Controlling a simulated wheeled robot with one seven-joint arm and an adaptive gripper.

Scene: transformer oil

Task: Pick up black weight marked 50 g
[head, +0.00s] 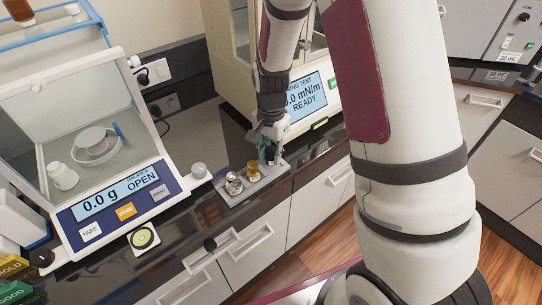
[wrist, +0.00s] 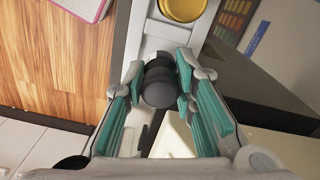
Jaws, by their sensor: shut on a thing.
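The black weight (wrist: 158,88) shows in the wrist view as a dark cylinder with a narrower knob, between the teal-padded fingers of my gripper (wrist: 158,84). My gripper is shut on it. In the head view my gripper (head: 271,152) is at the far right end of the grey weight tray (head: 228,199), and the black weight is mostly hidden there. No 50 g marking is readable. Whether the weight still touches the tray is not clear.
A silver weight (head: 233,183) and a brass weight (head: 253,171) stand on the tray. An open balance (head: 112,205) reading 0.0 g stands left. A tester cabinet (head: 309,98) is close behind my gripper. The counter edge and drawers (head: 250,250) lie in front.

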